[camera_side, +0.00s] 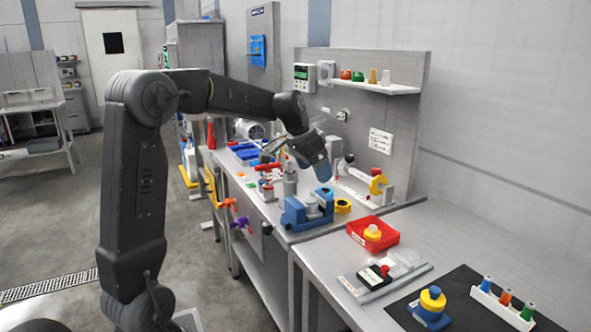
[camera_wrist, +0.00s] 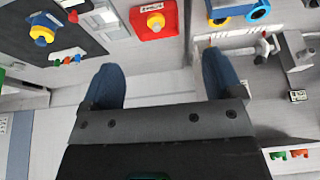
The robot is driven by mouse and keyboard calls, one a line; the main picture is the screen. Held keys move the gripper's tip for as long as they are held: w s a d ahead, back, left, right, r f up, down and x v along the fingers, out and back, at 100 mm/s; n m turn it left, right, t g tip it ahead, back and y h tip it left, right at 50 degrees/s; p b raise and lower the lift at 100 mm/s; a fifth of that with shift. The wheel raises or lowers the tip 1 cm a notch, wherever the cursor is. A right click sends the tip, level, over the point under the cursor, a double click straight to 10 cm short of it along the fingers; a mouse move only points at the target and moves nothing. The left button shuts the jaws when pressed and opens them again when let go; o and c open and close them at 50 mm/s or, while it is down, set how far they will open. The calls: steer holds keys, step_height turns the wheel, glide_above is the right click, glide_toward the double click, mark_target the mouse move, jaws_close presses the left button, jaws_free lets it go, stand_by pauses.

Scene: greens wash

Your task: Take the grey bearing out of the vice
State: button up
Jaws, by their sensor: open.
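The blue vice (camera_side: 292,214) stands near the front corner of the workbench in the side view. A small grey round part (camera_side: 312,208), which looks like the bearing, sits between its jaws. My gripper (camera_side: 322,171) is in the air above the vice, apart from it, with blue fingertips. In the wrist view my gripper (camera_wrist: 163,80) is open, its two blue fingers wide apart with nothing between them. Blue parts (camera_wrist: 222,10), perhaps of the vice, are cut off by that view's top edge. The bearing cannot be made out there.
A red tray (camera_side: 386,231) with a yellow-topped part is on the bench right of the vice. Yellow rings (camera_side: 342,206) lie close beside the vice. A red-handled clamp (camera_side: 267,168) and a grey cylinder (camera_side: 290,184) stand behind it. A black mat (camera_side: 462,282) is at front right.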

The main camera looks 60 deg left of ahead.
glide_toward(309, 200)
steer(key=v, duration=0.3)
steer(key=x, duration=1.3)
steer(key=shift+w+d+f, duration=0.1)
steer(key=shift+f, duration=0.2)
steer(key=c, duration=1.2)
steer(key=shift+r, duration=0.1)
steer(key=shift+c, duration=0.2)
steer(key=shift+r, duration=0.25)
step_height(309, 200, up, 11)
steer(key=shift+f, duration=0.25)
stand_by(1.3)
